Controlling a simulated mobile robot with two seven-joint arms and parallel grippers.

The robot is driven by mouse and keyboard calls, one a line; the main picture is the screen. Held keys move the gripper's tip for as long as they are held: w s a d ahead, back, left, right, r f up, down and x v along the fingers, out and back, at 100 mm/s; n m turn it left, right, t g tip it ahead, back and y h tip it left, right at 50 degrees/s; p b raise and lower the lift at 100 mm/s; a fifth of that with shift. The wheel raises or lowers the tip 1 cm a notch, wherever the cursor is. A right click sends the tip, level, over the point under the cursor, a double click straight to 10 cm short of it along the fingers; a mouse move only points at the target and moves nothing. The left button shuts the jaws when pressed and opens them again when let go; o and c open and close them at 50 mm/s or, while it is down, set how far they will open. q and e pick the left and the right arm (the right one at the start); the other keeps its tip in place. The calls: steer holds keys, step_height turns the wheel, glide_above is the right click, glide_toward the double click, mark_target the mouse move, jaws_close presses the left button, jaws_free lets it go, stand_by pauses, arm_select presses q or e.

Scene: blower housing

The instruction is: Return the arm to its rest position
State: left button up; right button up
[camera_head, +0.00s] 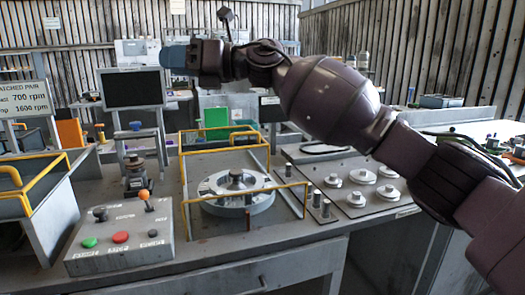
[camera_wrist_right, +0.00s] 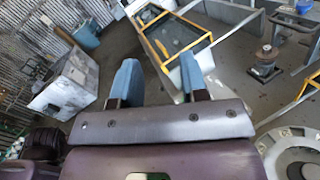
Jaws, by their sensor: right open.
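My right arm reaches in from the lower right in the head view and stretches across to the upper left. The round grey blower housing (camera_head: 237,190) sits on the bench below the arm, apart from the gripper. It also shows in the wrist view (camera_wrist_right: 298,155) at the lower right. My left gripper is not in view.
A control box (camera_head: 120,237) with coloured buttons and a lever stands at the front left. Yellow rails (camera_head: 225,148) surround the housing. A plate with several round metal parts (camera_head: 355,198) lies under the forearm.

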steer(key=s+d+f+n+t+h+p, duration=0.25)
steer(key=d+f+n+t+h, duration=0.25)
steer(key=d+f+n+t, duration=0.65)
steer(key=s+d+f+n+t+h+p, duration=0.2)
steer(key=s+d+f+n+t+h, duration=0.3)
steer(key=d+f+n, duration=1.15)
steer(key=s+d+f+m+g+h+p, duration=0.1)
steer(key=s+d+f+h, duration=0.25)
steer(key=s+f, duration=0.35)
steer(key=s+d+f+m+g+h+p, duration=0.1)
steer(key=s+d+f+h, duration=0.1)
steer(key=s+d+f, duration=0.5)
arm_select(q)
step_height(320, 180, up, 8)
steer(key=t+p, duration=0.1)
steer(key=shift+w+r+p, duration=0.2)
steer(key=shift+p, duration=0.2)
arm_select(e)
steer(key=s+d+f+m+g+h, duration=0.1)
steer(key=s+d+f+g, duration=0.1)
steer(key=s+f, duration=0.5)
steer(key=s+d+f+m+g+h, duration=0.1)
steer(key=s+d+f+g, duration=0.1)
steer(key=s+f, duration=0.5)
steer(key=s, duration=0.6)
steer(key=shift+s+d+f+m+h, duration=0.25)
steer(key=shift+s+f+m+h, duration=0.05)
steer(key=shift+s+f+h, duration=0.1)
